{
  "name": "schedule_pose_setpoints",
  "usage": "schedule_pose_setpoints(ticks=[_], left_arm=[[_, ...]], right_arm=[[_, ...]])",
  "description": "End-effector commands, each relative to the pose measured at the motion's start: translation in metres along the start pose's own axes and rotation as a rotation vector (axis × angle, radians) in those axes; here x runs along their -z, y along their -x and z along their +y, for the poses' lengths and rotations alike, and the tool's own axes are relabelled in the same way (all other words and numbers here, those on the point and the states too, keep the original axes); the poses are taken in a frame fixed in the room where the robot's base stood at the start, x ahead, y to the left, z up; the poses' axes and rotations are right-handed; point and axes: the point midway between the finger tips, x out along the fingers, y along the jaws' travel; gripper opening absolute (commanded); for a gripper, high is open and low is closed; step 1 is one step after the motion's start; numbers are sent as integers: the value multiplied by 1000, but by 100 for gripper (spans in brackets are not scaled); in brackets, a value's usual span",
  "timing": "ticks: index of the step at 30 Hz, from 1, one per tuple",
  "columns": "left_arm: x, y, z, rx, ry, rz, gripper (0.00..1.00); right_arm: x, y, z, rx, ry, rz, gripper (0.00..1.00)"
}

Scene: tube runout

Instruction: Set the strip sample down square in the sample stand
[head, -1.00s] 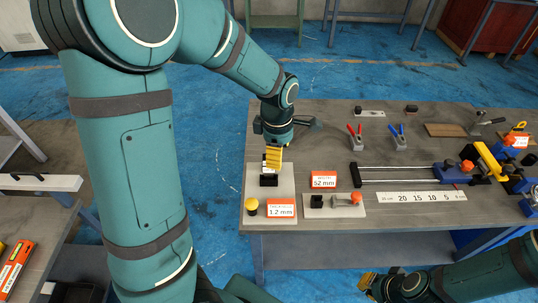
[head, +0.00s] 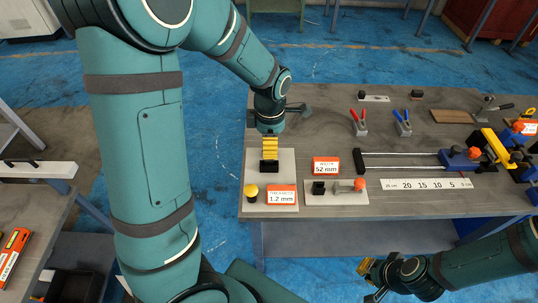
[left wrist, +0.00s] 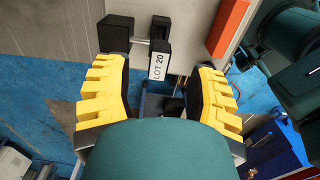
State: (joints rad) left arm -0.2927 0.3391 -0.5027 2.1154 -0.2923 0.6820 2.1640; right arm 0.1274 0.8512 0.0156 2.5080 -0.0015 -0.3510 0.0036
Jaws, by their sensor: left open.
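My left gripper (head: 269,148) is at the left end of the bench, above a white plate (head: 284,165) with a small black block (head: 269,166). In the left wrist view my left gripper (left wrist: 164,92) is open. Its yellow fingers stand apart on both sides of a dark piece with a white "LOT 20" label (left wrist: 158,65), which looks like the strip sample. Black blocks (left wrist: 115,33) beside it look like the sample stand. I cannot tell how squarely the strip sits. My right gripper (head: 372,272) is at the bottom, its opening unclear.
A yellow knob (head: 251,190) and a "1.2 mm" sign (head: 282,198) are in front. A "52 mm" sign (head: 326,166), a plate with an orange knob (head: 359,184) and a rail fixture (head: 400,160) lie to the right. Red and blue clamps stand farther back.

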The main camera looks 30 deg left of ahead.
Motion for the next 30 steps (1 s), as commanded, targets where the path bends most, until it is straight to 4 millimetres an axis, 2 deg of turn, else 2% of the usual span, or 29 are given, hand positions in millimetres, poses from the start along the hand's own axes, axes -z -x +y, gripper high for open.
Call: schedule_pose_setpoints(ticks=[9,17,18,23,24,30], left_arm=[[4,-44,0,4,0,3,56],[3,-48,1,0,0,1,56],[3,-48,1,0,0,1,59],[3,-48,1,0,0,1,2],[3,-48,1,0,0,1,0],[3,-48,1,1,0,1,0]], right_arm=[[2,-17,6,0,1,8,0],[2,-18,6,0,1,10,0],[2,-18,6,0,1,10,0],[2,-18,6,0,1,10,0],[2,-18,6,0,1,10,0],[2,-18,6,0,1,9,0]])
